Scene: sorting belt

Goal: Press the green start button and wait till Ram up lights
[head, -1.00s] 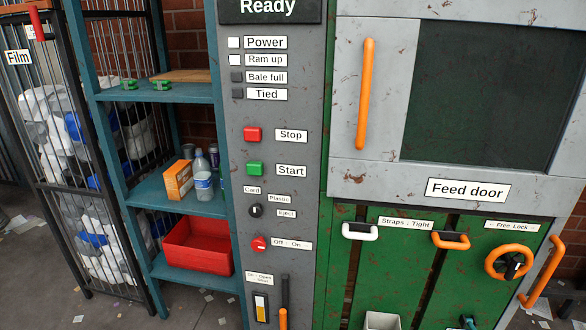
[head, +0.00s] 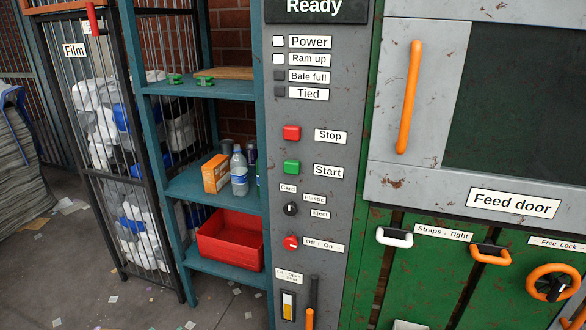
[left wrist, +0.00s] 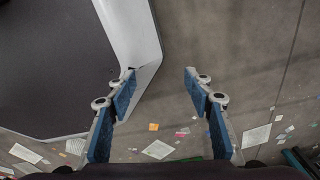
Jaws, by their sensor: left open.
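The green start button (head: 292,167) sits on the grey control panel (head: 268,215) in the head view, left of the "Start" label. The red stop button (head: 292,133) is just above it. The Ram up lamp (head: 279,59) looks white, like the Power lamp (head: 279,42) above it; the Bale full and Tied lamps are dark. The display (head: 315,8) reads "Ready". My left gripper (left wrist: 157,78) is open and empty in the left wrist view, over the floor and far from the button. Neither gripper shows in the head view.
A teal shelf (head: 215,180) with bottles and a red bin (head: 231,241) stands left of the panel. A film cage (head: 150,160) is further left. The feed door (head: 415,120) with an orange handle is at right. Scraps litter the floor.

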